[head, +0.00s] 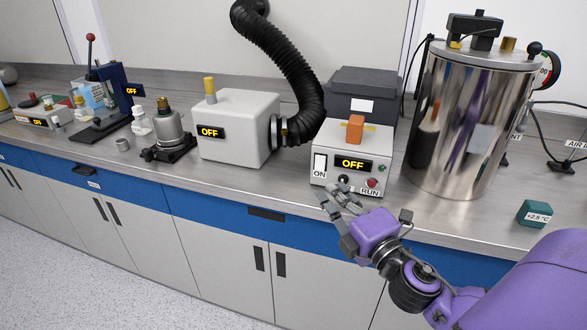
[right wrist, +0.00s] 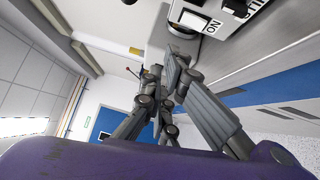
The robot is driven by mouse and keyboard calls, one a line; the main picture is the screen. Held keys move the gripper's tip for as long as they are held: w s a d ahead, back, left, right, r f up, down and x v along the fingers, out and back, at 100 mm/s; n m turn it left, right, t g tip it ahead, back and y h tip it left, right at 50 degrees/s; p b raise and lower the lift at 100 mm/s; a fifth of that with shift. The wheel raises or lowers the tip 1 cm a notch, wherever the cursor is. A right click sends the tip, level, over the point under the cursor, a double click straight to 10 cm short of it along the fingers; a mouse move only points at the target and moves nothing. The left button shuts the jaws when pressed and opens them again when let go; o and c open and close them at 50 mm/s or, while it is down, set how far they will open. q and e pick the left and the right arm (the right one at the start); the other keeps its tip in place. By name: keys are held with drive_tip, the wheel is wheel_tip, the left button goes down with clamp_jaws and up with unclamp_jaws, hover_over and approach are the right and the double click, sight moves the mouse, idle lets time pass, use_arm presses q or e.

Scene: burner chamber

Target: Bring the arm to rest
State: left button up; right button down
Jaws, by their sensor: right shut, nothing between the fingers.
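My right arm (head: 440,283) comes in from the lower right in the head view. It is purple with dark joints. My right gripper (head: 340,200) is at the front edge of the bench, just in front of the control box (head: 350,153). Its grey fingers are shut and hold nothing. In the right wrist view the fingers (right wrist: 172,78) point up the picture, with part of a box marked ON beyond them. My left gripper is in neither view.
A white box with an OFF display (head: 235,128) and black hose stands left of the control box. A shiny metal cylinder (head: 465,120) stands to the right, near a small teal block (head: 534,213). The bench edge and blue drawers (head: 215,205) lie below. Open floor (head: 120,290) shows at lower left.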

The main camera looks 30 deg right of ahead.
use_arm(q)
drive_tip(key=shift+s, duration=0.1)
